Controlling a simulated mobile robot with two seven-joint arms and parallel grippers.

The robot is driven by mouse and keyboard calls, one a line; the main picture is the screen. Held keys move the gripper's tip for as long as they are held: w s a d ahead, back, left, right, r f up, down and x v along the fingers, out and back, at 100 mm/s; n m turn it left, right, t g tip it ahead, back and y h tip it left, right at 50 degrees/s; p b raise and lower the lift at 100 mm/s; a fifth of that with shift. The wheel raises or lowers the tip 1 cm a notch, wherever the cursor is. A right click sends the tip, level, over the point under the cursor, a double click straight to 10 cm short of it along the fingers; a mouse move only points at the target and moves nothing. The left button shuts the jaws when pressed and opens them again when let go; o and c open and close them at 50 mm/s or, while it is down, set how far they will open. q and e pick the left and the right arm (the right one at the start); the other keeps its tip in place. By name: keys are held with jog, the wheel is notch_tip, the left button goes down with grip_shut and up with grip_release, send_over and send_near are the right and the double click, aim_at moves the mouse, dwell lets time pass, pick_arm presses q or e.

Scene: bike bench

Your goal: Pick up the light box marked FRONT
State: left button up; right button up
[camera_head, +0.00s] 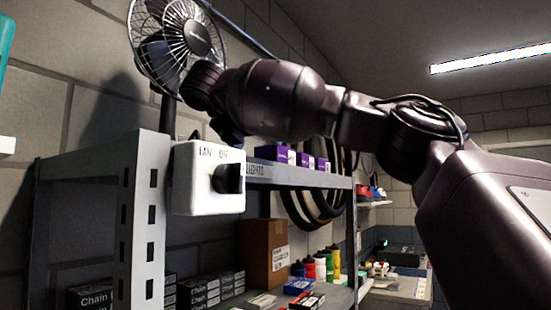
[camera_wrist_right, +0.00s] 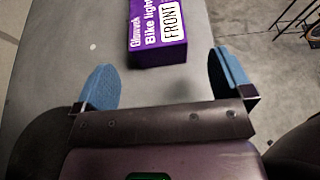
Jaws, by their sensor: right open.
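The light box marked FRONT (camera_wrist_right: 157,32) is purple with white "Bike light" lettering and a white FRONT label. It lies on a grey surface at the top of the right wrist view, cut off by the frame edge. My right gripper (camera_wrist_right: 163,78) is open, with its two blue fingers apart and nothing between them. The box is beyond the fingertips, roughly in line with the gap, not gripped. In the head view, several purple boxes (camera_head: 270,152) stand on the shelf marked LIGHTS (camera_head: 285,174); their markings are too small to read. My left gripper is not in view.
A white FAN switch box (camera_head: 208,178) on the shelf post is in front of part of my right gripper. A wire fan (camera_head: 177,42) stands behind my right wrist. A cardboard box (camera_head: 264,252) and several bottles (camera_head: 320,265) are on the lower shelf. Tyres hang behind.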

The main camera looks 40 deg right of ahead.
aim_at(265, 150)
jog(key=x, duration=0.3)
jog(key=shift+w+f+p, duration=0.15)
jog(key=shift+f+p, duration=0.15)
jog(key=shift+f, duration=0.05)
jog(key=shift+w+d+f, duration=0.1)
jog(key=shift+d, duration=0.2)
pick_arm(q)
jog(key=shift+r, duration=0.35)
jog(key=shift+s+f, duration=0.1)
pick_arm(e)
jog(key=c, duration=1.1)
jog(key=shift+o, duration=0.2)
pick_arm(q)
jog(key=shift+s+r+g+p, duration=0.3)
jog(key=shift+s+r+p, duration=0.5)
jog(key=shift+p, duration=1.05)
pick_arm(e)
notch_tip(265, 150, up, 20)
